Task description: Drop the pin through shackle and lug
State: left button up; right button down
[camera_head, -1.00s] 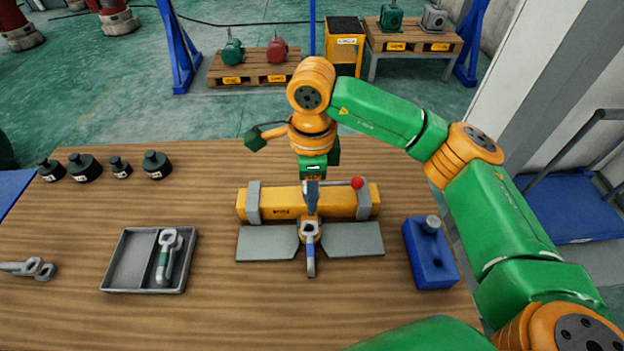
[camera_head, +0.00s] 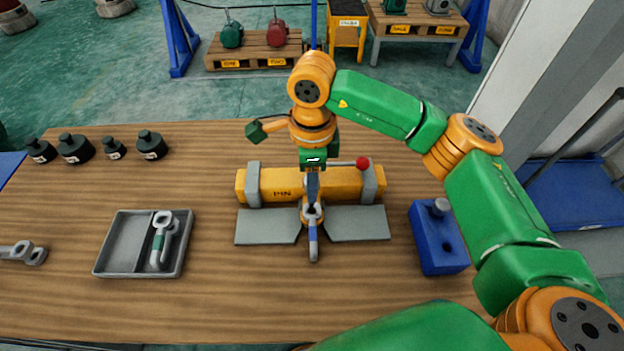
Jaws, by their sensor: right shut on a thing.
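My right gripper (camera_head: 313,190) comes down over the middle of the yellow beam fixture (camera_head: 282,184), fingers shut on the upper end of a grey shackle with a blue band (camera_head: 313,236). This shackle lies between two grey plates (camera_head: 358,223) in front of the beam. The gripper covers its upper end, and I cannot make out the lug there. What looks like the pin, with a grey round head (camera_head: 440,207), stands upright in a blue block (camera_head: 428,238) on the right, apart from the gripper. My left gripper is not in view.
A grey tray (camera_head: 122,240) on the left holds a green-banded shackle (camera_head: 160,242). Another grey part (camera_head: 22,252) lies at the left edge. Several dark weights (camera_head: 75,149) stand at the back left. A red knob (camera_head: 362,163) sits behind the beam. The front table is clear.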

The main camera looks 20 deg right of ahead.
aim_at(312, 205)
jog(key=shift+f, duration=0.1)
jog(key=shift+f+b, duration=2.9)
jog(key=shift+b, duration=0.05)
jog(key=shift+c, duration=2)
grip_release()
notch_tip(312, 205, up, 7)
jog(key=shift+r+b, duration=0.1)
jog(key=shift+b, duration=0.4)
